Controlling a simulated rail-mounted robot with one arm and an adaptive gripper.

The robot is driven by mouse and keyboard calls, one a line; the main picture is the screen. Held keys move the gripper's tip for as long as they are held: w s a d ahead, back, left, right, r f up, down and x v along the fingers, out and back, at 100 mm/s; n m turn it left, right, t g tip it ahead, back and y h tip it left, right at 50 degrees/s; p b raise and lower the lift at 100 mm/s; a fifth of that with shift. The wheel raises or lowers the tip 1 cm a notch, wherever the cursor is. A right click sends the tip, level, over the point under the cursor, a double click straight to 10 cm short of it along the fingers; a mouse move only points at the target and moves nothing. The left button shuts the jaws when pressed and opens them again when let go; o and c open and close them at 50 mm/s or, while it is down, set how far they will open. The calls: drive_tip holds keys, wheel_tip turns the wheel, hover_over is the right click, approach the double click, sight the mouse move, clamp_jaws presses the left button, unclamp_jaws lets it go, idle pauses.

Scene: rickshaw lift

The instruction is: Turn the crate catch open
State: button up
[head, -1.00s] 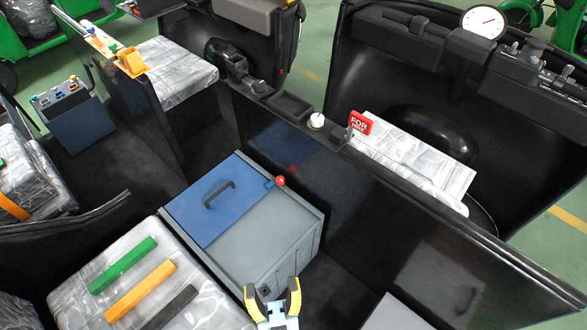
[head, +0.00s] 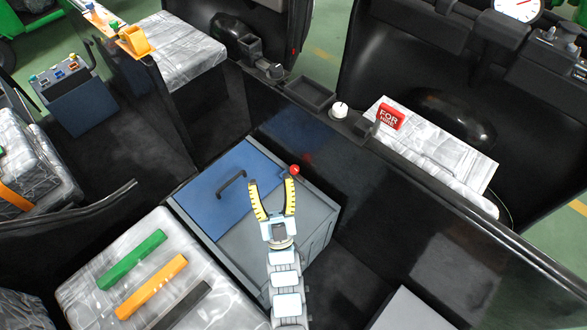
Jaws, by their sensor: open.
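The crate (head: 312,222) is a grey box with a blue lid panel (head: 205,199) that carries a dark handle (head: 231,183). The catch with its red knob (head: 294,170) sits at the crate's far edge, by the right end of the blue panel. My gripper (head: 271,183) has yellow-and-black fingers and is open. It is over the grey part of the crate top, with its fingertips pointing at the far edge. The right fingertip appears just below and left of the red knob. I cannot tell if they touch. Nothing shows between the fingers.
A dark partition wall (head: 360,200) rises close behind the crate. A wrapped seat with green (head: 132,259), orange and black bars lies left of the crate.

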drive_tip(key=w+a+f+m+g+h+b, duration=0.15)
drive_tip(key=w+f+g, duration=0.35)
drive_tip(key=w, duration=0.5)
drive_tip(key=w+a+f+m+g+h+b, duration=0.15)
drive_tip(key=w+f+g, duration=0.3)
drive_tip(key=w, duration=0.45)
drive_tip(key=w+a+f+m+g+h+b, duration=0.1)
drive_tip(key=w+a+f+m+g+h, duration=0.3)
drive_tip(key=w, duration=0.6)
drive_tip(key=m+g+h+b, duration=0.25)
drive_tip(key=m+g, duration=0.55)
drive_tip(key=g, duration=0.4)
approach(294, 169)
drive_tip(key=shift+t, duration=0.25)
drive_tip(key=b+x, duration=0.5)
drive_tip(key=x, duration=0.4)
drive_tip(key=shift+s+d+f, duration=0.1)
drive_tip(key=shift+d+f, duration=0.05)
drive_tip(key=shift+f, duration=0.25)
clamp_jaws()
drive_tip(key=shift+r+n, duration=0.1)
drive_tip(key=shift+n, duration=0.2)
